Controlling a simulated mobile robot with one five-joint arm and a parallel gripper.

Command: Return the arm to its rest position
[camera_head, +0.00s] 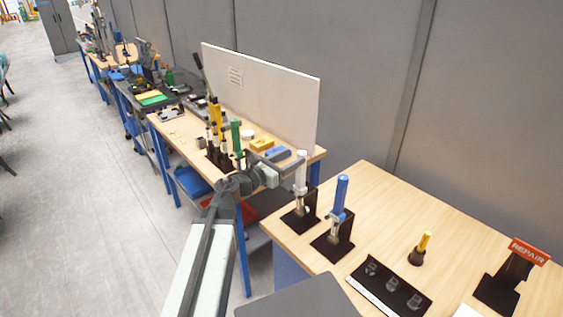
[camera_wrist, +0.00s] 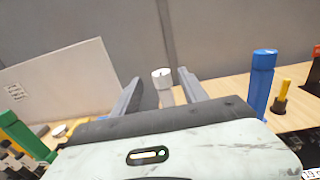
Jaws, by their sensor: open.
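My arm reaches up from the bottom of the head view, and my gripper (camera_head: 283,163) is at its far end, beside a white-topped tool (camera_head: 301,171). The tool stands upright in a black stand (camera_head: 296,224). In the wrist view my gripper (camera_wrist: 160,78) has its two fingers spread, with the white tool (camera_wrist: 163,79) showing between them. I cannot tell whether a finger touches it. A blue-handled tool (camera_head: 341,193) stands upright in its own black stand just to the right; it also shows in the wrist view (camera_wrist: 262,82).
The near wooden table (camera_head: 459,228) holds a yellow-handled item (camera_head: 424,243), a black tray (camera_head: 366,294) and a red REPAIR sign (camera_head: 529,251). Behind my arm, another bench carries a green tool (camera_head: 236,136), yellow tools and a white panel (camera_head: 262,90). Open floor (camera_head: 90,200) lies left.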

